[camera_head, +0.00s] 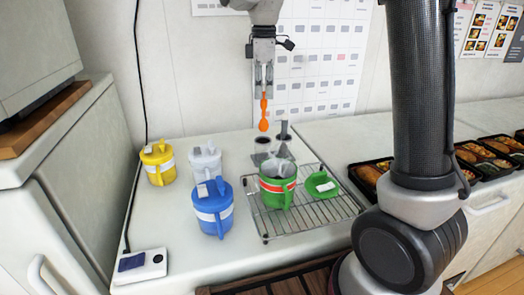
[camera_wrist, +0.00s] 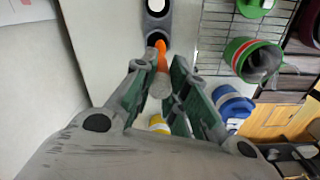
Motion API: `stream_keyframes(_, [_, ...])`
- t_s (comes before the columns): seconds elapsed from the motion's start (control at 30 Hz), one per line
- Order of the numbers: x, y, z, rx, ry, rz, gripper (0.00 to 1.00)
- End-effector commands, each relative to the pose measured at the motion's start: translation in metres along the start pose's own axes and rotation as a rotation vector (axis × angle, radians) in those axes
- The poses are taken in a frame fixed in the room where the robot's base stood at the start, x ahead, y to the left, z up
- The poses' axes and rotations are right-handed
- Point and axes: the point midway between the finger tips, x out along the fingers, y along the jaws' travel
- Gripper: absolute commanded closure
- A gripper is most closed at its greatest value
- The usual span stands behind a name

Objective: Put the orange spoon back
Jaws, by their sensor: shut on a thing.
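The orange spoon (camera_head: 264,114) hangs upright below my gripper (camera_head: 263,84), which is shut on its upper end. In the wrist view the spoon (camera_wrist: 161,54) shows between the fingers (camera_wrist: 158,82). The small grey holder (camera_head: 263,156) stands below it on the counter, near the wall. A round opening shows in its left part, and a dark upright piece (camera_head: 284,131) stands at its right. In the head view the spoon's lower end is above the holder, apart from it. In the wrist view the holder (camera_wrist: 145,25) appears just beyond the spoon.
An open green mug (camera_head: 272,196) and its green lid (camera_head: 321,185) are on a wire rack (camera_head: 340,208). Yellow (camera_head: 157,166), white (camera_head: 204,165) and blue (camera_head: 210,215) lidded mugs stand left. A white device (camera_head: 140,267) lies at front left. Bento trays (camera_head: 370,177) are at right.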

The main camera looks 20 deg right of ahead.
Motion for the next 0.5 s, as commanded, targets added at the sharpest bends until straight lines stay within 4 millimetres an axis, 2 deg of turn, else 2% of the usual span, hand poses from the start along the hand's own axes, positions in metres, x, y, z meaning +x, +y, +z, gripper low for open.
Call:
stream_keyframes(0.07, [0.005, 0.003, -0.002, -0.007, -0.001, -0.002, 1.00])
stream_keyframes(0.3, [0.049, 0.003, -0.003, -0.017, -0.002, -0.003, 1.00])
stream_keyframes(0.5, [0.067, 0.003, -0.003, -0.016, -0.001, -0.002, 1.00])
